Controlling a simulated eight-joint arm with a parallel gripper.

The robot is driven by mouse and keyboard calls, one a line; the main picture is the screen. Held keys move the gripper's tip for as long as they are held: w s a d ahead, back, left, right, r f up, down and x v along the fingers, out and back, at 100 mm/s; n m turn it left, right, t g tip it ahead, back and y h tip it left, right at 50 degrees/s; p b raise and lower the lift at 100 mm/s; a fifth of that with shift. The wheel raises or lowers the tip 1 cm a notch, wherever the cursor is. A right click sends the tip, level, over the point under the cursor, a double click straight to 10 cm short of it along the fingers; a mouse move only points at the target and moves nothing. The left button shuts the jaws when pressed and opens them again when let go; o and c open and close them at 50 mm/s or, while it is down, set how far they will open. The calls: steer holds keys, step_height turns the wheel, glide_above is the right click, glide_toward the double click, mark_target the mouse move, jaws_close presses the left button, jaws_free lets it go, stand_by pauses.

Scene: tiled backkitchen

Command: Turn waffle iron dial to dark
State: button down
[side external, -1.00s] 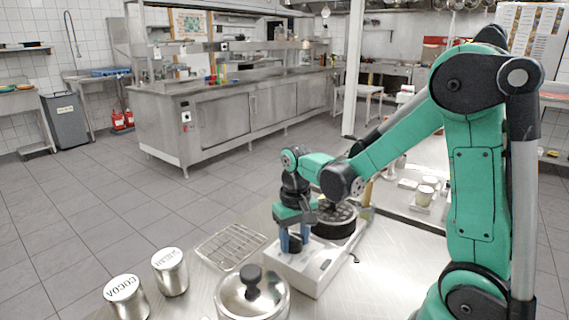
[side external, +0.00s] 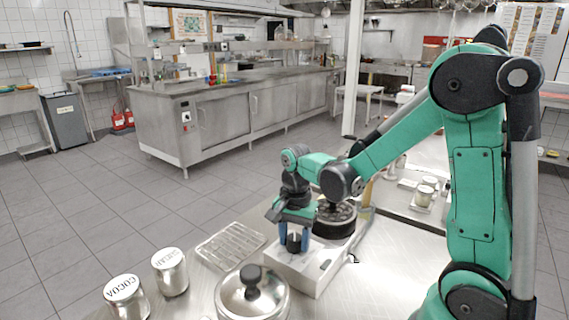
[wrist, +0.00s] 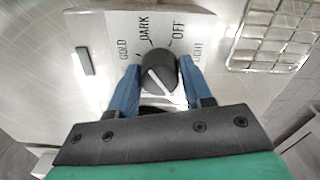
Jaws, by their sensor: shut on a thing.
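The waffle iron's white base (side external: 304,268) stands on the steel counter, with its dark round plate (side external: 335,218) open behind the dial. The black dial (wrist: 158,74) sits between the blue fingers of my gripper (wrist: 160,82) in the wrist view. My gripper (side external: 295,244) is shut on the dial from above. GOLD, DARK, OFF and LIGHT labels surround the dial. Its white line slants from upper left to lower right; the upper end leans towards the gap between GOLD and DARK. I cannot tell which end is the pointer.
A wire rack (side external: 230,245) lies left of the waffle iron. A lidded steel pot (side external: 252,300) stands in front, near the iron. A COCOA tin (side external: 125,298) and another labelled tin (side external: 170,272) stand at the left.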

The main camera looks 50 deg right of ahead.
mark_target(295, 236)
steer(key=shift+m, duration=1.2)
steer(key=shift+c, duration=1.8)
jaws_free()
steer(key=shift+r, duration=2.8)
steer(key=s+a+r+n+t, duration=0.2)
steer(key=a+n+t, duration=0.5)
steer(key=n, duration=1)
steer(key=shift+s+a+r+n, duration=0.25)
steer(key=shift+s+r+n, duration=0.05)
steer(key=shift+r, duration=0.2)
